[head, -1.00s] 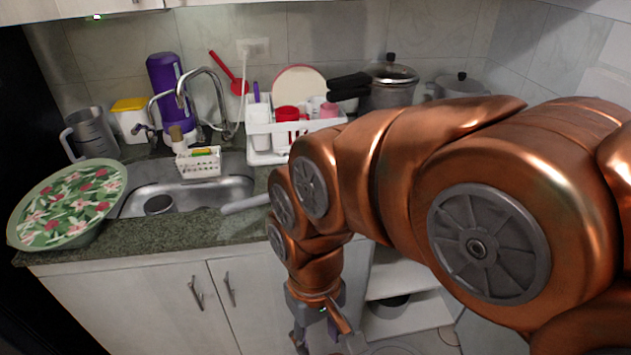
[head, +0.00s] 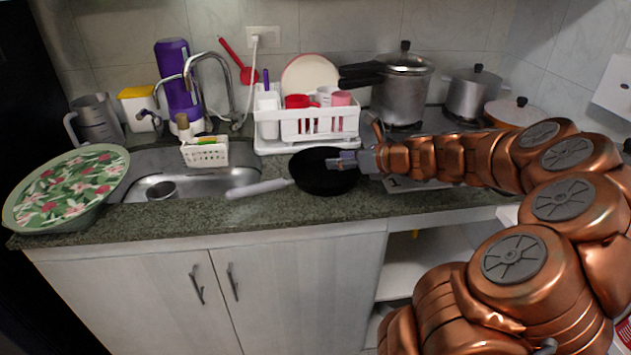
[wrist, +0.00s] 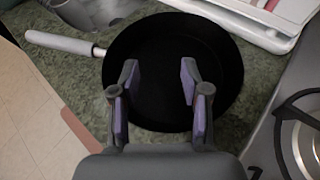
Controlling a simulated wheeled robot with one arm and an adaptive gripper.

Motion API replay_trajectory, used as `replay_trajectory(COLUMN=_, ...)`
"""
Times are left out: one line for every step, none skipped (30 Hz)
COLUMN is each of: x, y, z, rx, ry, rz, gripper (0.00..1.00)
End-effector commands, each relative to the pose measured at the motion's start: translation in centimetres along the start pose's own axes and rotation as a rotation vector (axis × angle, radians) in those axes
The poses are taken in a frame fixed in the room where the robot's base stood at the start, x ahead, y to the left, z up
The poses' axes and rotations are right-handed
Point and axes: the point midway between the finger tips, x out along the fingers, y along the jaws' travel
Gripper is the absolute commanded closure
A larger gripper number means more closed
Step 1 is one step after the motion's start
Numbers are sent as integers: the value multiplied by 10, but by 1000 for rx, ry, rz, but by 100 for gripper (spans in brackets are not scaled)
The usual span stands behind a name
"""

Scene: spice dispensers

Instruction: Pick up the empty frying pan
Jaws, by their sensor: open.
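The black frying pan (head: 318,178) sits on the green stone counter between the sink and the stove, with nothing in it. Its pale grey handle (head: 257,189) points left toward the sink. In the wrist view the pan (wrist: 165,60) is just ahead, with its handle (wrist: 60,43) at upper left. My gripper (head: 345,162) is over the right part of the pan in the head view. In the wrist view its two purple-padded fingers (wrist: 158,95) are apart and empty, over the pan's near part. Whether they touch the pan cannot be told.
A white dish rack (head: 318,125) with cups stands behind the pan. A pressure cooker (head: 402,92) and other pots stand on the stove at right. The sink (head: 215,181) is at left, with a floral bowl (head: 70,190) beyond it. Counter shows in front of the pan.

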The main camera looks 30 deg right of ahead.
Motion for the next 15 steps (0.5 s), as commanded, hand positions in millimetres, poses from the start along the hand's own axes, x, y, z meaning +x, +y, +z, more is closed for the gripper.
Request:
replay_trajectory(x=-6, y=-26, z=-12, rx=92, ry=-21, rz=-49, gripper=54)
replay_trajectory(x=-11, y=-39, z=-17, rx=141, ry=-33, rz=-74, gripper=54)
replay_trajectory(x=-16, y=-53, z=-22, rx=197, ry=-49, rz=-101, gripper=54)
replay_trajectory(x=-19, y=-62, z=-25, rx=230, ry=-58, rz=-119, gripper=54)
replay_trajectory(x=-22, y=-69, z=-28, rx=258, ry=-65, rz=-133, gripper=54)
replay_trajectory(x=-26, y=-76, z=-30, rx=285, ry=-73, rz=-149, gripper=54)
replay_trajectory(x=-27, y=-80, z=-32, rx=302, ry=-78, rz=-157, gripper=54)
replay_trajectory(x=-29, y=-83, z=-33, rx=313, ry=-81, rz=-162, gripper=54)
replay_trajectory(x=-30, y=-85, z=-34, rx=322, ry=-84, rz=-167, gripper=54)
replay_trajectory(x=-30, y=-86, z=-34, rx=326, ry=-85, rz=-168, gripper=54)
replay_trajectory(x=-30, y=-86, z=-34, rx=327, ry=-85, rz=-169, gripper=54)
replay_trajectory(x=-28, y=-86, z=-33, rx=327, ry=-85, rz=-168, gripper=54)
replay_trajectory(x=-27, y=-86, z=-33, rx=326, ry=-85, rz=-167, gripper=54)
replay_trajectory(x=-26, y=-86, z=-33, rx=325, ry=-85, rz=-167, gripper=54)
replay_trajectory(x=-23, y=-86, z=-33, rx=325, ry=-85, rz=-166, gripper=54)
